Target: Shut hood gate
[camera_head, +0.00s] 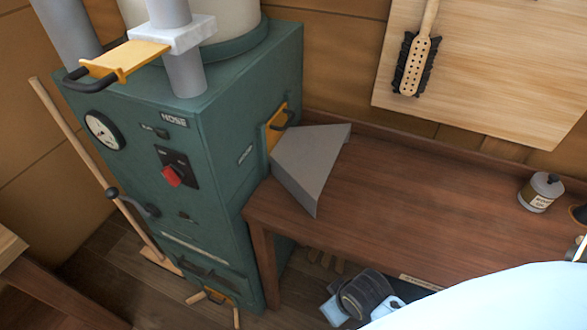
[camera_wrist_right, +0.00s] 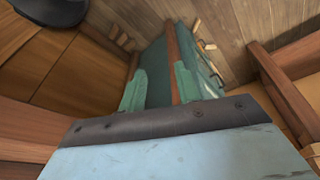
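A yellow gate plate with a black handle (camera_head: 276,127) stands at the right side of the green cabinet, beside the grey hood (camera_head: 308,165) on the bench; how far it sticks out is hard to tell. My left gripper is in neither view.
The green cabinet (camera_head: 150,190) has a gauge and a red switch. The brown bench (camera_head: 400,200) is mostly clear, with a small bottle (camera_head: 541,192) at right. A broom stands left of the cabinet. A brush hangs on the wall board. My pale blue body part covers the lower right.

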